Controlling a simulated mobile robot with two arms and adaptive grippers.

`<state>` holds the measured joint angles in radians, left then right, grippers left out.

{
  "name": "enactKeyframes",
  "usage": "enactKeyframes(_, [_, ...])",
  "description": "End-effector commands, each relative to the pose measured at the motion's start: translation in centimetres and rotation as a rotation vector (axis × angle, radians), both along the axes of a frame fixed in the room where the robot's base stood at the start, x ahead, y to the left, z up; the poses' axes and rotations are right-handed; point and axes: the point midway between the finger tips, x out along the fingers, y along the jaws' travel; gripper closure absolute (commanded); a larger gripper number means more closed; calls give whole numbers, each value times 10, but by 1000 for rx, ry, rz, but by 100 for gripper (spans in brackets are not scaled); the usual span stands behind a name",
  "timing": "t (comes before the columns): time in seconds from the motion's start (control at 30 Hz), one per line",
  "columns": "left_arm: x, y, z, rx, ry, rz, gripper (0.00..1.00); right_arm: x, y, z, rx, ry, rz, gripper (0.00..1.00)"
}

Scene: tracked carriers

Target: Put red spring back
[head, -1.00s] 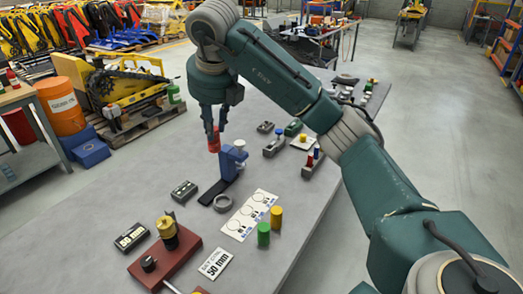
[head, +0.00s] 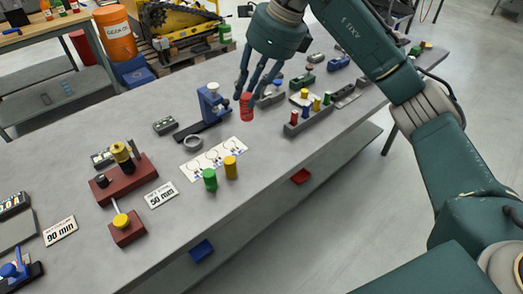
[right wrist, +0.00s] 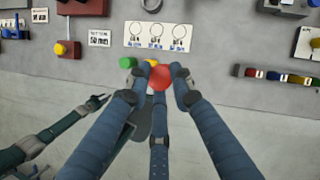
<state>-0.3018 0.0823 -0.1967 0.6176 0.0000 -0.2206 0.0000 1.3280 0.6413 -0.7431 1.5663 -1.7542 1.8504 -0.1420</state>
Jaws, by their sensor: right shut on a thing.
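My right gripper (head: 248,94) is shut on the red spring (head: 246,107), a red cylinder held above the grey table. In the right wrist view the red spring (right wrist: 159,78) sits between the fingertips. A white card with printed circles (head: 215,157) lies on the table, to the left of and below the spring in the head view. A green cylinder (head: 210,180) and a yellow cylinder (head: 231,167) stand along its near edge. My left gripper (right wrist: 94,104) shows small and dark at the left of the right wrist view; its opening is unclear.
A blue stand (head: 211,103) on a black base and a grey ring (head: 193,142) stand behind the card. A grey rack with coloured pegs (head: 307,118) is to the right. The table's front edge is close.

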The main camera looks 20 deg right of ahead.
Motion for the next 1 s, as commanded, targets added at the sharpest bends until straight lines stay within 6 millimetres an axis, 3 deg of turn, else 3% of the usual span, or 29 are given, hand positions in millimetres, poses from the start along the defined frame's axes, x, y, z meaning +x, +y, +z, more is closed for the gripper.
enactKeyframes(0.17, [12,12,9,14,-15,1,58,-1,-1,-50,-1,7,-3,100])
enactKeyframes(0.4, [8,1,18,1,-10,-1,58,-1,-1,-109,-1,4,-4,100])
enactKeyframes(0.6, [1,-14,20,-17,-3,-5,58,0,-1,-130,0,0,-5,100])
enactKeyframes(1.0, [1,-3,27,-3,-3,-3,58,0,-1,-170,0,0,-5,100])
